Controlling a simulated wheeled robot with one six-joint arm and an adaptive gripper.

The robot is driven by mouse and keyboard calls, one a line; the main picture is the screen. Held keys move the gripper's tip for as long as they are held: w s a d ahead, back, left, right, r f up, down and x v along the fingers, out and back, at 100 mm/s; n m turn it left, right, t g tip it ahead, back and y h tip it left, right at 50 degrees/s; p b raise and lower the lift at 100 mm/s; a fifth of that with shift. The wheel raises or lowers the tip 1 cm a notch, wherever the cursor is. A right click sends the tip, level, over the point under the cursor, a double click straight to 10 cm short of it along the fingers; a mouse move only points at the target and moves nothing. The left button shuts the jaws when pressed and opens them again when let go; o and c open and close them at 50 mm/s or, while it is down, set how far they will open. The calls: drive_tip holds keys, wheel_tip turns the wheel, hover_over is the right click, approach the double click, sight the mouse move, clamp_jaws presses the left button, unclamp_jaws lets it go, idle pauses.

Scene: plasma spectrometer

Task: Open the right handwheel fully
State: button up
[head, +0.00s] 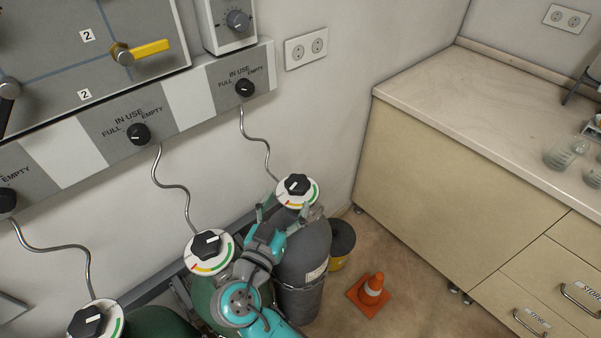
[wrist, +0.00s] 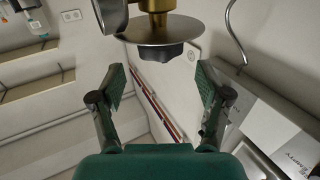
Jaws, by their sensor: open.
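The right handwheel (head: 297,186) is a black knob on a white disc with a coloured scale, on top of a dark grey gas cylinder (head: 306,252). A white pointer line shows on the knob. In the wrist view the knob (wrist: 161,54) and its disc (wrist: 160,30) appear upside down at the top, with a brass stem. My gripper (head: 283,212) is just in front of and below the handwheel in the head view. In the wrist view my gripper (wrist: 161,80) has its fingers spread wide with nothing between them. The knob lies beyond the fingertips, apart from them.
Two similar handwheels, the middle one (head: 208,252) and the left one (head: 95,321), stand to the left. A wall panel with selector knobs (head: 245,88) and thin bent pipes is behind. An orange cone (head: 373,287) stands on the floor, and a cabinet (head: 450,185) is at the right.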

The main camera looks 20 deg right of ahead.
sight(302, 174)
drive_tip(key=x, duration=0.9)
drive_tip(key=c, duration=1)
